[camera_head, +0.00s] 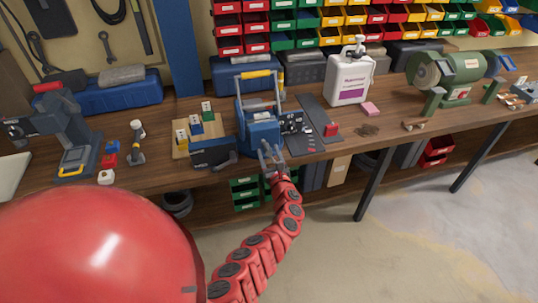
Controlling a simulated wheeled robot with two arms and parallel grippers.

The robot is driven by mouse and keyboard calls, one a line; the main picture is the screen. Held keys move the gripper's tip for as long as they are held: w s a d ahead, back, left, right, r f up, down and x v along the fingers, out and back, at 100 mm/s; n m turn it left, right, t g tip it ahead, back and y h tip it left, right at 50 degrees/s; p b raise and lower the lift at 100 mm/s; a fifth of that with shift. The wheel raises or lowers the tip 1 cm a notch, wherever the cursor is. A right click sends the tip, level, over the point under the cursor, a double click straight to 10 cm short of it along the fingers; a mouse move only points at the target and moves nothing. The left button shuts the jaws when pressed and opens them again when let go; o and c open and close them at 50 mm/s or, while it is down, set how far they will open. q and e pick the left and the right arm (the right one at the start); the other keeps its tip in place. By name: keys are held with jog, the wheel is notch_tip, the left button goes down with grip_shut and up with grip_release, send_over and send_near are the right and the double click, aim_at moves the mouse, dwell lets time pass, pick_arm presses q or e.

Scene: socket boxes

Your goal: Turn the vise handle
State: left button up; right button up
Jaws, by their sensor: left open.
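A blue upright device (258,135) stands at the bench's front edge near the middle, with a tall frame and a yellow bar on top. It may be the vise, but I cannot tell for sure. A dark block (212,152) with a short grey lever sits just left of it, also at the edge. Which part is the vise handle is unclear at this size. My left gripper (271,155) is open and empty, just in front of the blue device's lower right side. I cannot tell whether it touches. My right gripper is not in view.
The wooden bench (345,145) carries a white jug (349,80), a green bench grinder (455,75) and a dark blue machine (72,132) at the left. Colored bins (345,16) hang behind. Green drawers (246,192) are under the bench. The floor at right is clear.

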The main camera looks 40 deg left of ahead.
pick_arm(q)
jog(key=shift+w, duration=0.1)
jog(key=shift+a, duration=0.1)
grip_shut()
dwell(0.3)
jog(key=shift+f+n+b, duration=0.2)
jog(key=shift+n+b, duration=0.9)
jog(key=shift+n, duration=0.1)
jog(key=n+b, duration=0.8)
jog(key=b, duration=0.1)
jog(key=shift+n, duration=0.4)
jog(key=n+b, duration=0.2)
jog(key=shift+r+b, duration=0.1)
jog(key=shift+b, duration=0.25)
jog(key=shift+r+n+b, duration=0.1)
jog(key=shift+n+b, duration=0.25)
jog(key=shift+n, duration=0.15)
